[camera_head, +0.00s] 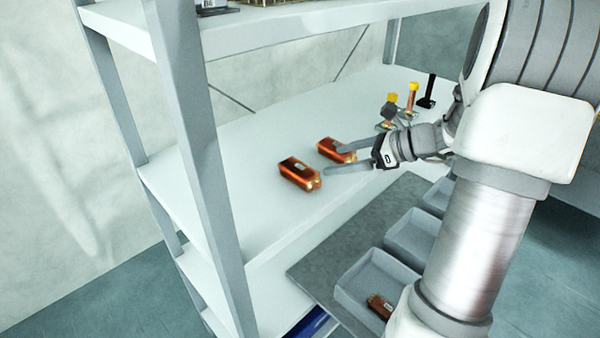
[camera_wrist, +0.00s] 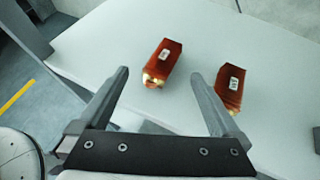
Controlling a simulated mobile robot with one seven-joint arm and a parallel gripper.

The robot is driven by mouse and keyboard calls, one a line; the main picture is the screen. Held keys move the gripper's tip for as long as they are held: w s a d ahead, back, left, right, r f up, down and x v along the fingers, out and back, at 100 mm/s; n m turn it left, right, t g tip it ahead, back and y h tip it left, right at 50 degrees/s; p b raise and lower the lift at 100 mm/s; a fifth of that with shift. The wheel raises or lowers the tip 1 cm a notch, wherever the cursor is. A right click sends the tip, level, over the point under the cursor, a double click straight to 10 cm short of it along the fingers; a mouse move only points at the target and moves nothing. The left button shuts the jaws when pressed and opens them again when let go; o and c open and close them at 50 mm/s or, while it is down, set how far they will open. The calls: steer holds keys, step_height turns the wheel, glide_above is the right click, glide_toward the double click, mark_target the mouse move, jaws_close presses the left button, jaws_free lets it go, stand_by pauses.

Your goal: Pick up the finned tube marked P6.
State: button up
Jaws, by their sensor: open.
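Two copper-orange finned tubes lie on the white shelf. The left tube (camera_head: 299,174) also shows in the wrist view (camera_wrist: 164,60), ahead of the gap between my fingertips. The right tube (camera_head: 330,152) lies beside the right finger in the wrist view (camera_wrist: 230,92). Each has a small white label on top, too small to read, so I cannot tell which is P6. My gripper (camera_head: 333,160) is open and empty, its two fingers spread in the wrist view (camera_wrist: 159,74). In the head view one finger partly covers the right tube.
The shelf (camera_head: 240,150) is bare left of the tubes. Yellow-topped parts (camera_head: 412,95) and a black stand (camera_head: 430,92) are farther back. A shelf post (camera_head: 197,140) stands at left. Grey bins (camera_head: 365,262) sit in front; the nearest holds a copper part (camera_head: 380,305).

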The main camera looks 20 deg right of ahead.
mark_target(301, 167)
steer(key=x, duration=0.5)
steer(key=shift+w+d+p+x, duration=0.1)
steer(key=shift+d+p+x, duration=0.1)
steer(key=shift+x, duration=1)
steer(key=shift+w+d+p+x, duration=0.1)
steer(key=shift+d+p+x, duration=0.1)
steer(key=shift+x, duration=0.95)
steer(key=shift+f, duration=0.15)
jaws_close()
